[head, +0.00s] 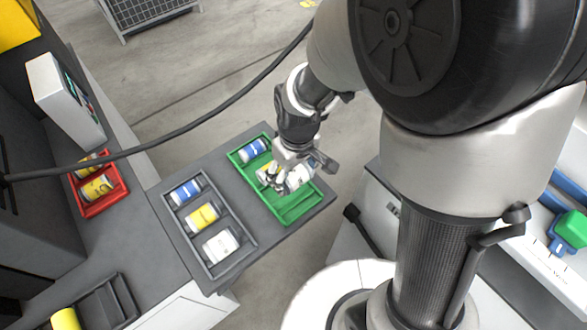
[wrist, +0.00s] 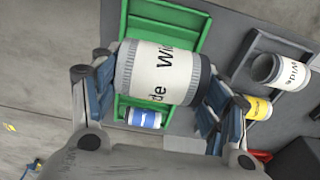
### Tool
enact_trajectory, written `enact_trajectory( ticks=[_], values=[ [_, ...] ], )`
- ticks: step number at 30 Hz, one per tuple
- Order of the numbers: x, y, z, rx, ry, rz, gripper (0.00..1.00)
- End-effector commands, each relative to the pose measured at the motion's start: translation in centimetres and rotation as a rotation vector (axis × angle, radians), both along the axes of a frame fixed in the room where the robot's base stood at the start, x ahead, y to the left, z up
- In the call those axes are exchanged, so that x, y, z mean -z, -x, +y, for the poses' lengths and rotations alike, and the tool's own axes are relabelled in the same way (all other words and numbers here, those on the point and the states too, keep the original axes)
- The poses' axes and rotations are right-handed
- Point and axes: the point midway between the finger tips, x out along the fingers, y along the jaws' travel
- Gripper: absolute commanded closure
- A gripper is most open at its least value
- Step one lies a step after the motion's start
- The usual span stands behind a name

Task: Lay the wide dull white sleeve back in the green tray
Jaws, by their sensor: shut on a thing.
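The wide white sleeve (wrist: 165,72), marked "Wide" with grey ends, lies across my gripper (wrist: 158,92) in the wrist view, with a blue-padded finger at each end. My gripper is shut on it. In the head view, the sleeve (head: 299,178) shows at my gripper (head: 282,178), over the green tray (head: 296,213). The tray's near end is bare. A blue sleeve (head: 254,150) lies at its far end, and a yellow sleeve (head: 264,168) is mostly hidden by my gripper. I cannot tell the gap between the held sleeve and the tray.
A grey tray (head: 216,268) beside the green one holds blue, yellow and white sleeves (head: 221,245). A red tray (head: 103,205) with yellow-labelled sleeves stands further left. A dark tray (head: 104,301) sits at lower left. A black cable (head: 225,105) crosses the head view.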

Motion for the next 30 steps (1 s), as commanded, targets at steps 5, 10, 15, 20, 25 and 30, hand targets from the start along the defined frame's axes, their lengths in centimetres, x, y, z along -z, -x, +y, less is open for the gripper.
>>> enact_trajectory(
  ticks=[5,10,15,20,25,30],
  values=[
    [2.5,0.0,0.0,0.001,0.000,0.000,0.76],
    [4.5,0.0,0.0,0.001,0.000,0.001,0.76],
    [6.5,0.0,0.0,0.002,0.000,0.000,0.76],
    [8.0,0.0,0.0,0.002,0.000,0.000,0.76],
    [8.6,0.0,0.0,0.002,0.000,0.000,0.76],
    [8.5,0.0,0.0,0.001,0.000,0.000,0.76]
  ],
)
